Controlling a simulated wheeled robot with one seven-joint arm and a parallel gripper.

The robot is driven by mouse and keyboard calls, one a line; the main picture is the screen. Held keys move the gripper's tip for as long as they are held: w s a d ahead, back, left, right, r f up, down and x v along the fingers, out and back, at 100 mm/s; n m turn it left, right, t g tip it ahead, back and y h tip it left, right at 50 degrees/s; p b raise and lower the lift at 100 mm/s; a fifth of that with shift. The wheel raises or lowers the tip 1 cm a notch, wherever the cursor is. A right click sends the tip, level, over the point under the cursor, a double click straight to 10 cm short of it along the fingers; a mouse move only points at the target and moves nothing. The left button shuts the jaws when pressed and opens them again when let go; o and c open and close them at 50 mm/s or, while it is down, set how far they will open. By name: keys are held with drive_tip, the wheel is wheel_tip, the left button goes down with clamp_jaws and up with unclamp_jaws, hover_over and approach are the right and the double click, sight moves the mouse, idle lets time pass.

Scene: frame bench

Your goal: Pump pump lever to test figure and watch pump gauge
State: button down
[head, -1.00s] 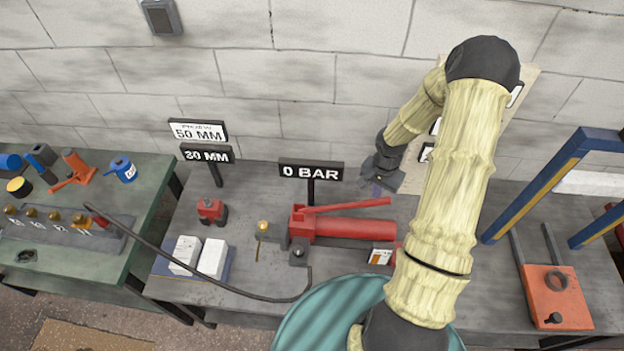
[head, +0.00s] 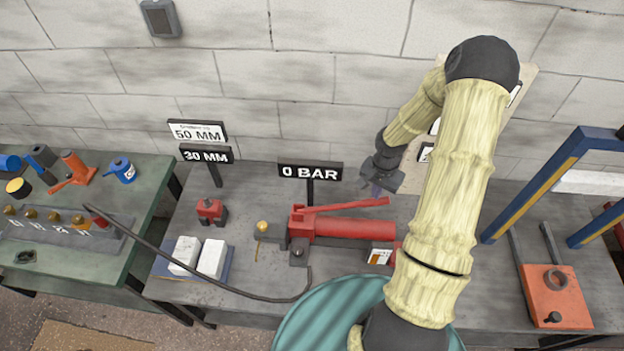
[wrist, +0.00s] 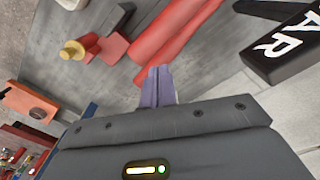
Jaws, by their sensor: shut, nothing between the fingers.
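The red hand pump (head: 350,227) lies on the grey bench, and its pump lever (head: 345,205) runs along above the body, low and slightly raised to the right. The pump gauge sign (head: 310,171) stands behind the pump and reads 0 BAR. My gripper (head: 372,190) is above the right end of the lever, close to it; I cannot tell whether it touches. In the wrist view my fingers (wrist: 157,86) are shut together with nothing between them, beside the red lever and body (wrist: 175,40).
Signs reading 50 MM (head: 198,131) and 30 MM (head: 206,155) stand at the left, behind a small red jack (head: 211,210) and white blocks (head: 198,255). A dark hose (head: 150,245) crosses to the green bench (head: 120,262). A blue frame (head: 535,190) stands right.

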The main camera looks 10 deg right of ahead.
drive_tip(key=shift+w, duration=0.15)
idle(0.5)
wheel_tip(320, 180, down, 11)
drive_tip(key=b, duration=0.9)
wheel_tip(320, 180, up, 8)
drive_tip(key=p, duration=0.6)
drive_tip(key=shift+r, duration=0.2)
idle(0.8)
wheel_tip(320, 180, down, 8)
drive_tip(key=b, duration=0.6)
drive_tip(key=shift+f+b, duration=0.25)
drive_tip(key=shift+b, duration=0.05)
wheel_tip(320, 180, up, 9)
drive_tip(key=p, duration=0.6)
drive_tip(key=shift+f+p, duration=0.2)
drive_tip(key=shift+p, duration=0.1)
